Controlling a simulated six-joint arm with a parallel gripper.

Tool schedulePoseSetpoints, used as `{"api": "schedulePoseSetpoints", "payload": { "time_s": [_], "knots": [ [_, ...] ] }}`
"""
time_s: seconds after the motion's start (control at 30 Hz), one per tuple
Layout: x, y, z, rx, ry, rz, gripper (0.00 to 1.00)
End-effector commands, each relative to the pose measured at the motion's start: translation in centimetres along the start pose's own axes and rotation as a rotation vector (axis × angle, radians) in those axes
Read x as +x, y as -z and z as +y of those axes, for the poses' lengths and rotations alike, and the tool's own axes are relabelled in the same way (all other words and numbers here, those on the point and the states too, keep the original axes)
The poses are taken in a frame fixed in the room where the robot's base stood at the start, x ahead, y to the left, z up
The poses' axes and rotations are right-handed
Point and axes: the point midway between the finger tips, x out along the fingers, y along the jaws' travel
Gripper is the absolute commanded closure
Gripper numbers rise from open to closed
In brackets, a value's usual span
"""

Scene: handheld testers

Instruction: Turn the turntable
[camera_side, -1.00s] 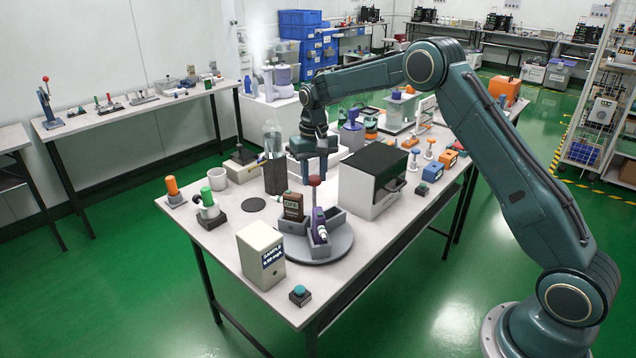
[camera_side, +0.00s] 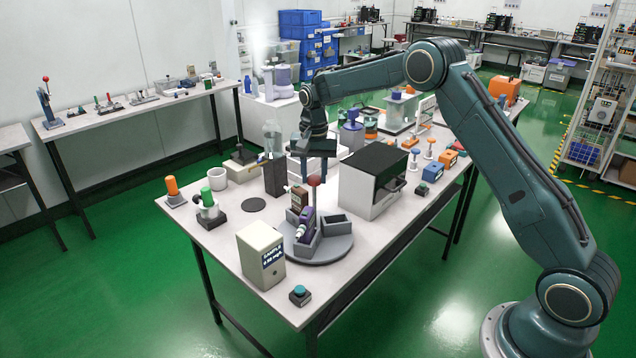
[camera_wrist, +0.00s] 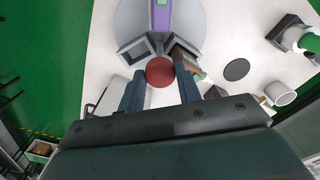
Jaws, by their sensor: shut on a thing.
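The turntable (camera_side: 325,253) is a grey round disc with several open-topped bins around a central post with a red ball knob (camera_side: 314,180). A purple item with a white tip (camera_side: 305,226) lies in its front-left bin, and a brown box (camera_side: 299,197) sits in a bin behind it. The right bin (camera_side: 336,224) looks empty. My gripper (camera_side: 324,178) points down over the turntable's centre. In the wrist view its two fingers (camera_wrist: 160,88) are on either side of the red knob (camera_wrist: 159,71) and shut on it.
A white and black cabinet (camera_side: 370,186) stands close at the right. A beige sample box (camera_side: 260,256) and a teal button (camera_side: 299,291) stand in front. A dark block (camera_side: 275,177) is at the back left. A flat dark disc (camera_side: 254,205) lies on the table at the left.

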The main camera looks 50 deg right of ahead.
Motion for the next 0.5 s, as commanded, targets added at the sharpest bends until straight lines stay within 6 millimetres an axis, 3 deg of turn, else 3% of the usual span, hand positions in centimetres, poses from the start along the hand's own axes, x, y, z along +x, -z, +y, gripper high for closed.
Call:
{"api": "schedulePoseSetpoints", "payload": {
  "time_s": [0.5],
  "knots": [
    [-0.27,0.10,-0.07,0.257,0.005,0.004,1.00]
  ]
}}
